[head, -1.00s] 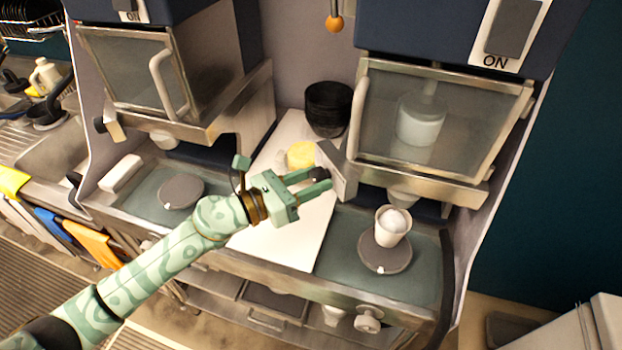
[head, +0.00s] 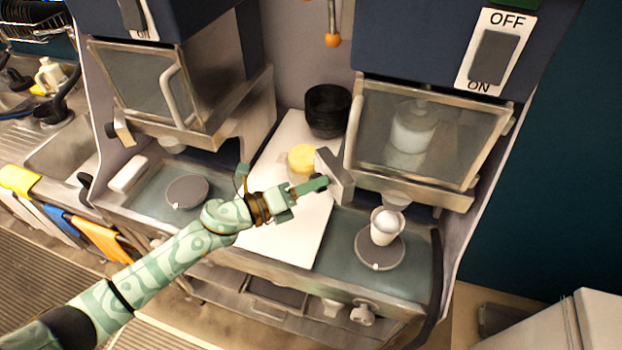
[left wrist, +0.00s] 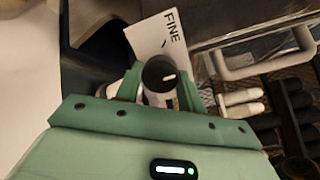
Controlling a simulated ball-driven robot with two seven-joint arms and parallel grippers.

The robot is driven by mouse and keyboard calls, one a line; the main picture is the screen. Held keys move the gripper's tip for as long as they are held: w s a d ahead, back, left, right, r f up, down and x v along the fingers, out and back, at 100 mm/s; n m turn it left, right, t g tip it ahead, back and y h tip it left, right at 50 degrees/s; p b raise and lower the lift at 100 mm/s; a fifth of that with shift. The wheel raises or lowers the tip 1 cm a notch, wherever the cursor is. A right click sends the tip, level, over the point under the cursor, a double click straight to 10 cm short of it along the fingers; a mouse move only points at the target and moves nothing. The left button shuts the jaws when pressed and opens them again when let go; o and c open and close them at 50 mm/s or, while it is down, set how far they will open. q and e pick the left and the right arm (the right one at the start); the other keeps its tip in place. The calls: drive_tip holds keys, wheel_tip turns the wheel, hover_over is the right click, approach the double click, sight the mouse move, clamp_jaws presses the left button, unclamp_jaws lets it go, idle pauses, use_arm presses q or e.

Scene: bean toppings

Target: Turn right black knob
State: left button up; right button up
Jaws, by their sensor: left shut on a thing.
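The black knob (left wrist: 157,72) with a white pointer mark sits between the two green fingers of my left gripper (left wrist: 161,88) in the left wrist view. The fingers are closed on its sides. A white plate marked "FINE" (left wrist: 165,35) is just behind it. In the head view my left gripper (head: 314,185) reaches to the left side of the right machine (head: 430,130), at a grey side bracket (head: 337,178). There the fingers mostly hide the knob. My right gripper is not in view.
A white cup (head: 385,232) with a rounded white top stands on a grey disc (head: 379,251) under the right machine. Black stacked bowls (head: 326,108) and a yellow-lidded container (head: 301,157) stand on the white board (head: 290,225) near my gripper. A second machine (head: 165,90) is at the left.

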use_arm(q)
drive_tip(key=shift+r+n+g+p, duration=0.15)
drive_tip(key=shift+n+g+p, duration=0.25)
drive_tip(key=shift+n+p, duration=2.65)
drive_tip(key=shift+n+b, duration=0.95)
drive_tip(key=shift+n, duration=0.2)
drive_tip(key=o, duration=1)
drive_tip(key=shift+c, duration=0.2)
drive_tip(key=f+b+v, duration=0.1)
drive_tip(key=b+v, duration=0.2)
drive_tip(key=v, duration=1.3)
drive_tip(key=shift+a+r, duration=0.25)
drive_tip(key=shift+r, duration=0.15)
